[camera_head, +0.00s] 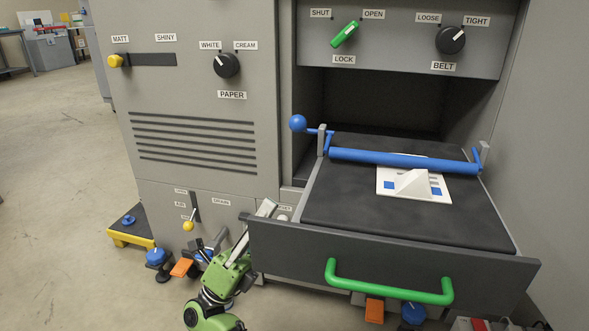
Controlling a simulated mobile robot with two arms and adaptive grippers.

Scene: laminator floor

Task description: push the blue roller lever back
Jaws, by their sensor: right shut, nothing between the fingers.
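The blue roller lever is a blue ball knob (298,122) on a short blue arm at the left end of the blue roller (400,160). The roller lies across the dark bed of the pulled-out drawer (400,215), held between grey side brackets.
A white card with blue squares (386,185) lies under the roller, with a white wedge shape on it. The drawer front has a green handle (388,296). A yellow-knobbed lever (188,225) and foot pedals stand low at left. Open floor lies further left.

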